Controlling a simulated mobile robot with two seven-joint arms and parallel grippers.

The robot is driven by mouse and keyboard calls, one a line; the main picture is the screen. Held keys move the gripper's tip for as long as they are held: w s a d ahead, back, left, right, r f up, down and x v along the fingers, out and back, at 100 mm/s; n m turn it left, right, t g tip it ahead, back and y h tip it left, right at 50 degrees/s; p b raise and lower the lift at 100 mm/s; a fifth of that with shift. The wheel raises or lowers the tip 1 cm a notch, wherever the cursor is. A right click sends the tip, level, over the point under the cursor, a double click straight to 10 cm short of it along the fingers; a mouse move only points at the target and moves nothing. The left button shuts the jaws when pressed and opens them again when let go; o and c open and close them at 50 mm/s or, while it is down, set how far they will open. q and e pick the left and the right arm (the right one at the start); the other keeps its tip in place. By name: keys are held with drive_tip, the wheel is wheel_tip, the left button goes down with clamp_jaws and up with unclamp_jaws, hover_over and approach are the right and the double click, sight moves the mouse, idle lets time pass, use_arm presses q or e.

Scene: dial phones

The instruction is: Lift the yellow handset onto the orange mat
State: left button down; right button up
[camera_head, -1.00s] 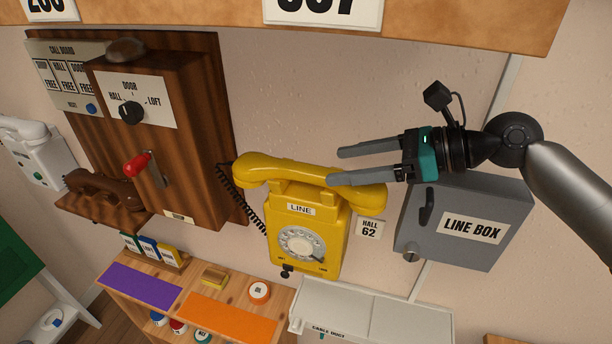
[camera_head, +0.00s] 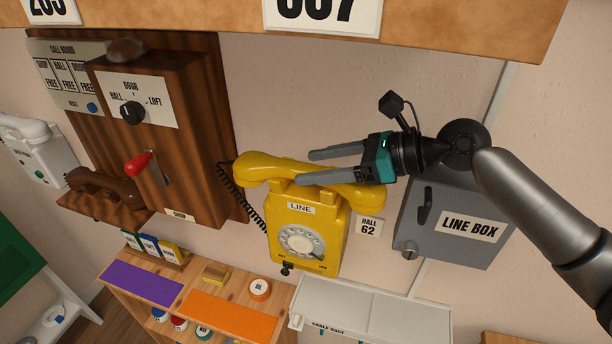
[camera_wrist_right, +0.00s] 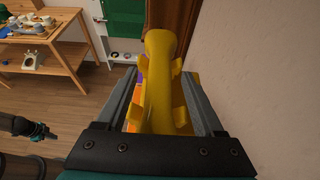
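The yellow handset (camera_head: 262,172) rests across the cradle on top of the yellow wall phone (camera_head: 303,238). My right gripper (camera_head: 304,168) is open, with one finger behind and one in front of the handset's right half in the head view. In the right wrist view the handset (camera_wrist_right: 161,75) lies between the two spread fingers, with gaps on both sides. The orange mat (camera_head: 232,316) lies bare on the wooden shelf below the phone. My left gripper is not in the head view; a dark gripper (camera_wrist_right: 42,131) shows at the left of the right wrist view, its fingers unclear.
A purple mat (camera_head: 140,284) lies left of the orange one. A grey line box (camera_head: 455,222) is right of the phone, a wooden call cabinet (camera_head: 165,130) left. A coiled cord hangs beside the phone.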

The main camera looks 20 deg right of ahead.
clamp_jaws()
idle(0.3)
